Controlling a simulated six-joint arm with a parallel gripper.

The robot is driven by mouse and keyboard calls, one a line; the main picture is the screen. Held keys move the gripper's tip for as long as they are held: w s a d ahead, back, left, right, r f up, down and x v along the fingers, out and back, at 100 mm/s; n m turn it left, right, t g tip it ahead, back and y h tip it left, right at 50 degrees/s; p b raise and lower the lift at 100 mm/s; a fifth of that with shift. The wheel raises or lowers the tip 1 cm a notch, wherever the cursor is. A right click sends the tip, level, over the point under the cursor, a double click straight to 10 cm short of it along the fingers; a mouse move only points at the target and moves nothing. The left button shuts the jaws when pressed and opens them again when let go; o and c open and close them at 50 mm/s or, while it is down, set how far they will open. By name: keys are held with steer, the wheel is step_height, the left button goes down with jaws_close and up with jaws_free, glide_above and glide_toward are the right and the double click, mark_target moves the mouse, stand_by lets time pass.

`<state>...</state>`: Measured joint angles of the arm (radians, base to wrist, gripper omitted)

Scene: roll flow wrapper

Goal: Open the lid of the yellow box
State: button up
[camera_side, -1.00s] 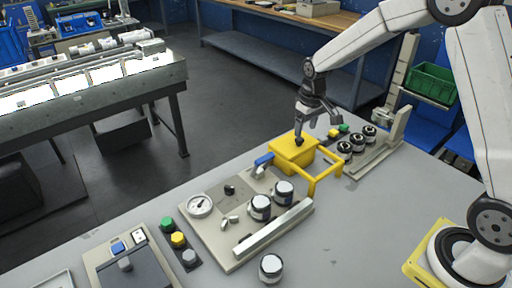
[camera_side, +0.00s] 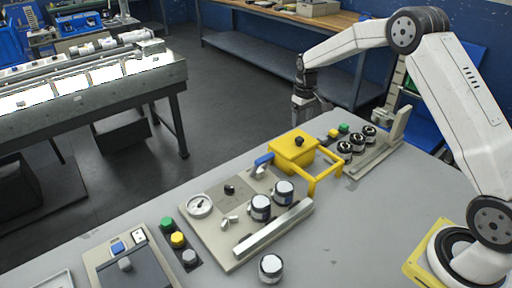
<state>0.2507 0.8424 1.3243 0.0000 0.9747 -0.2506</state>
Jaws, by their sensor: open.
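The yellow box (camera_side: 289,157) stands on the grey table, with a yellow frame-like bracket (camera_side: 326,181) at its right front. Its lid (camera_side: 293,144) lies flat on top and looks shut, with a dark knob (camera_side: 299,141) on it. My gripper (camera_side: 300,116) points downward behind the box, past the far edge of the table, apart from the lid. Its fingers are small and dark here, and nothing shows between them.
A plate with a gauge (camera_side: 200,205), a blue-handled valve (camera_side: 264,160) and white-topped jars (camera_side: 261,207) lies in front of the box. More jars (camera_side: 357,141) stand on its right. A button strip (camera_side: 178,239) is at front left.

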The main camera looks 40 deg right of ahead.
mark_target(300, 138)
steer(key=shift+f, duration=3.65)
jaws_close()
